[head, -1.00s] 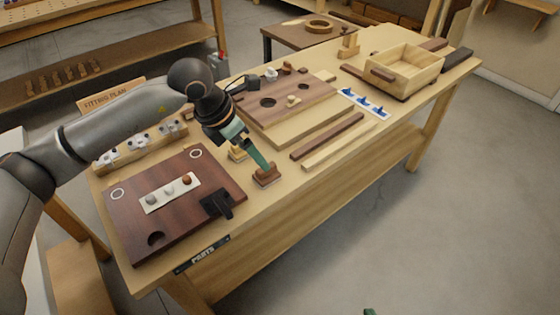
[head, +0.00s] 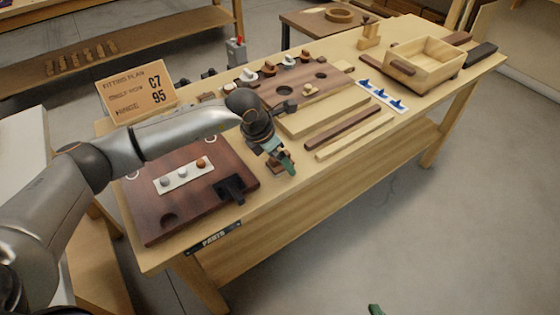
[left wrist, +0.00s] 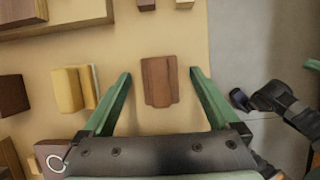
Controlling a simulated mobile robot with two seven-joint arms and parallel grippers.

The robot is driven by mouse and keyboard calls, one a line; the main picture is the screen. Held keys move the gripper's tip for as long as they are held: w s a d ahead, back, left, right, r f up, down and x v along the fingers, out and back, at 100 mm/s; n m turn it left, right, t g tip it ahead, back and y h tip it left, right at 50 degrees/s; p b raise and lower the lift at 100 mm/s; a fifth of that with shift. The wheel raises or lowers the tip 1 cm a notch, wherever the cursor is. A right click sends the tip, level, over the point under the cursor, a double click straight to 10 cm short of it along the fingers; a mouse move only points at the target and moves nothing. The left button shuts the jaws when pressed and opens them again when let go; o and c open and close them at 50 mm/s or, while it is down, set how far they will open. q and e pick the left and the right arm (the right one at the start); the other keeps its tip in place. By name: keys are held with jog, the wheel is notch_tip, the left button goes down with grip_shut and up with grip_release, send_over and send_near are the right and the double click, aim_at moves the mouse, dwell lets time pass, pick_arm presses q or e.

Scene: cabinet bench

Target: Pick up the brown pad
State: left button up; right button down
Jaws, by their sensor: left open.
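The brown pad (left wrist: 159,82) is a small stepped wooden block on the bench. In the left wrist view it appears between the two green fingers of my left gripper (left wrist: 160,76), which is open with a gap on both sides. I cannot tell whether the fingertips are down at its height. In the head view the brown pad (head: 275,170) is partly hidden behind my left gripper (head: 287,163). Only a green tip of my right gripper (head: 376,310) shows at the bottom edge, away from the bench; its opening cannot be seen.
A yellow block (left wrist: 68,91) stands left of the pad in the wrist view. A dark red board (head: 200,210) with a black bracket (head: 231,188) lies left of the pad. Long strips (head: 343,128) and a wooden tray (head: 425,66) are farther right. The bench's front edge is close.

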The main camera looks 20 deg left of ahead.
pick_arm(q)
jog(key=shift+w+f, duration=0.1)
jog(key=shift+f, duration=0.1)
jog(key=c, duration=1.5)
